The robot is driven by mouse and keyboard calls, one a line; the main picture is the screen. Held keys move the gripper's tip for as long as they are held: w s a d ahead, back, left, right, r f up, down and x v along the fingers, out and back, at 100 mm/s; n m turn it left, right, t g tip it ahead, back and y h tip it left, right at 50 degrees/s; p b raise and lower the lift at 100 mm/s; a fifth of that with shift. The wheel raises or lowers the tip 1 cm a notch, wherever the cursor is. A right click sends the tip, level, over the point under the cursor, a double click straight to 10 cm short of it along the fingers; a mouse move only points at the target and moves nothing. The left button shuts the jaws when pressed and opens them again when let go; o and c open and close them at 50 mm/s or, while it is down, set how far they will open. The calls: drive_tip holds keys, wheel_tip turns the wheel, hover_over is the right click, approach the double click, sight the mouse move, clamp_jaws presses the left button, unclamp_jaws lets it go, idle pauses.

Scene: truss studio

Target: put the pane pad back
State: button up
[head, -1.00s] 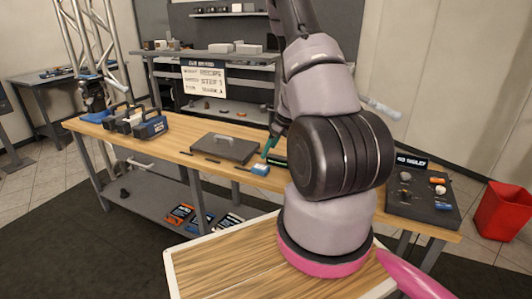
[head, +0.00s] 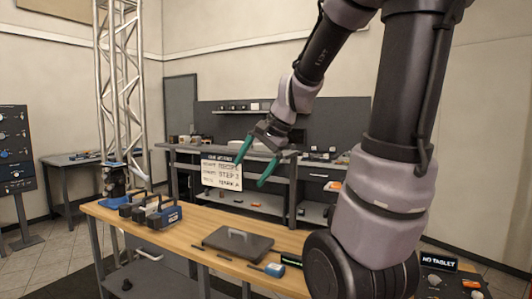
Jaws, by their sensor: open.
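My gripper (head: 250,174) has two teal fingers spread apart, with nothing between them. It hangs in the air above the far side of the wooden workbench (head: 188,236), in front of the lettered board. Nothing in view is clearly labelled as the pane pad. A small blue block (head: 274,270) lies on the bench near its front edge, below my gripper and well apart from it.
Several handled boxes (head: 160,214) stand at the bench's left, near a truss tower (head: 120,90). A "NO TABLET" sign (head: 439,260) stands at right. My arm hides the bench's right middle.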

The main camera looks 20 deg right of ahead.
drive_tip(key=s+r+n+t+h, duration=0.1)
drive_tip(key=s+r+n, duration=0.4)
drive_tip(key=s, duration=0.6)
drive_tip(key=shift+s+a+r+n+t+h, duration=0.25)
drive_tip(key=shift+a+r+n+t+h, duration=0.3)
drive_tip(key=shift+n, duration=0.45)
drive_tip(key=shift+d+f, duration=0.1)
drive_tip(key=shift+f, duration=0.05)
